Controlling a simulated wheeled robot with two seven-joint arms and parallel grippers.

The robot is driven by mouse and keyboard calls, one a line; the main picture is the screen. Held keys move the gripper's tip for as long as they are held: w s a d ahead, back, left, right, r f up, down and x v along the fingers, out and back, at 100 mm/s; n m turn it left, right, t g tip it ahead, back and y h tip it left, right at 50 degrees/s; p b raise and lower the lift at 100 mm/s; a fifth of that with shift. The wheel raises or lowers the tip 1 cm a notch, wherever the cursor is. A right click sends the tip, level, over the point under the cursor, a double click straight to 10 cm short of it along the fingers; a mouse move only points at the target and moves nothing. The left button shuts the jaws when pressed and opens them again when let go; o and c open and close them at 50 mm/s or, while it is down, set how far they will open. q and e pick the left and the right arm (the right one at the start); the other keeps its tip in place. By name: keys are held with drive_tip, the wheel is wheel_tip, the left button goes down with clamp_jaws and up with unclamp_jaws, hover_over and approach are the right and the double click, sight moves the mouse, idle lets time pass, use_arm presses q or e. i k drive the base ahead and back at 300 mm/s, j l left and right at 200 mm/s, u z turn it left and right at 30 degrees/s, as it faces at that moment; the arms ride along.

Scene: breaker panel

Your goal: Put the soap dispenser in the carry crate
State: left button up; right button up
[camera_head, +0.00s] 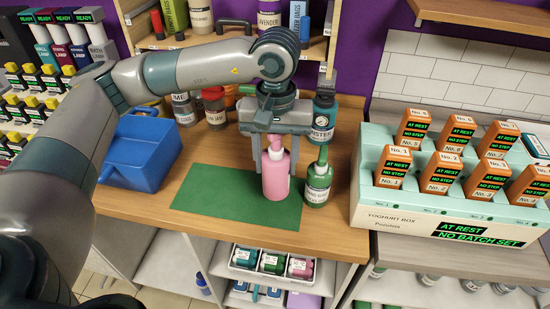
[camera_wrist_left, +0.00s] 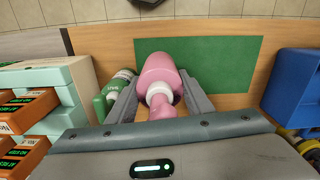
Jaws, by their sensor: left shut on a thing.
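The soap dispenser is a pink bottle (camera_head: 276,178) with a pink pump top and a white collar. It is upright at the right part of the green mat (camera_head: 215,196); I cannot tell whether its base touches the mat. My left gripper (camera_head: 274,158) comes from above and is shut on the dispenser's upper part, one finger on each side. The left wrist view shows the pink dispenser (camera_wrist_left: 158,75) between the fingers (camera_wrist_left: 157,100). A blue open container (camera_head: 138,150), perhaps the carry crate, stands on the counter left of the mat. My right gripper is out of view.
A green bottle (camera_head: 318,183) stands close to the dispenser's right, with a teal-labelled bottle (camera_head: 322,118) behind it. The yoghurt box (camera_head: 385,207) with orange cartons fills the right. Jars (camera_head: 214,105) stand behind. The mat's left part is clear.

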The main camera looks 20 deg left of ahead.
sight(124, 160)
drive_tip(key=j, duration=0.45)
drive_tip(key=k+j+z, duration=0.15)
drive_tip(key=j, duration=0.3)
drive_tip(key=k+j, duration=0.1)
drive_tip(key=j, duration=1.7)
drive_tip(key=k+u, duration=0.05)
